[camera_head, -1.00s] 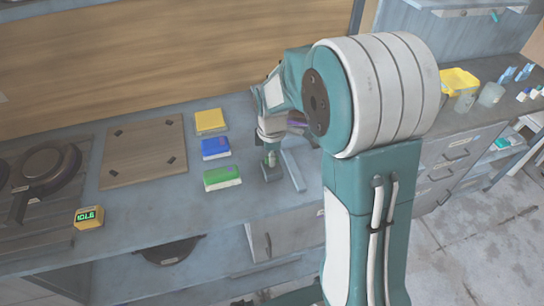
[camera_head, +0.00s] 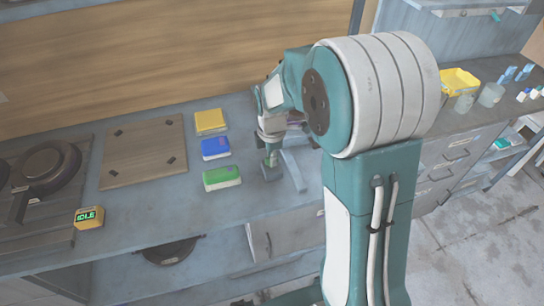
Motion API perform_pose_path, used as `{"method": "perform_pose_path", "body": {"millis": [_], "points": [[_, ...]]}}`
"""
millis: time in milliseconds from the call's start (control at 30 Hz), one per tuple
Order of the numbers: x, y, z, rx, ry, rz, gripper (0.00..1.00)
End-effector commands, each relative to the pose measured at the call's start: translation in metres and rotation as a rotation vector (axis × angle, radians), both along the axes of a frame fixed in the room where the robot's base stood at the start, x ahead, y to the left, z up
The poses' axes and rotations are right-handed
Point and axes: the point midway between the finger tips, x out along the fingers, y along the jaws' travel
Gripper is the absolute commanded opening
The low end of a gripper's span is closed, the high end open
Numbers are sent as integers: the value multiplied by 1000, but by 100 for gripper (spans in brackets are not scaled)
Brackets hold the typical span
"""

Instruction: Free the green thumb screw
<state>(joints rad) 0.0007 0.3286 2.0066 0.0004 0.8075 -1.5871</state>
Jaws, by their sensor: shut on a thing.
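The green thumb screw (camera_head: 271,161) is a small upright piece on a grey block (camera_head: 271,174) at the middle of the bench. My gripper (camera_head: 270,150) points down over it and is shut on its upper part. The fingers hide the top of the screw. The view is too small to show its thread or how far it is turned.
Green (camera_head: 222,178), blue (camera_head: 216,148) and yellow (camera_head: 210,121) blocks lie left of the gripper. Beyond them are a wooden board (camera_head: 143,152) and a dark pan (camera_head: 46,166). A yellow box (camera_head: 89,217) reads IDLE. A grey bar (camera_head: 293,170) stands close right of the screw.

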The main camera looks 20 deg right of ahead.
Motion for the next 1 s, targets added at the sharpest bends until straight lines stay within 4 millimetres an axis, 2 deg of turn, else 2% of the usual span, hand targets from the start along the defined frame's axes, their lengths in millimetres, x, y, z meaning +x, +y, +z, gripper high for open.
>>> {"method": "perform_pose_path", "body": {"millis": [33,67,100,400,533,667,1000], "points": [[4,1,2,1,-14,1,29],[4,1,2,1,-14,1,42],[3,1,2,1,-12,1,50],[1,0,1,0,-5,0,50],[2,0,8,0,-6,0,50],[2,1,29,-1,-9,0,50],[3,2,97,-1,-9,1,50]]}}
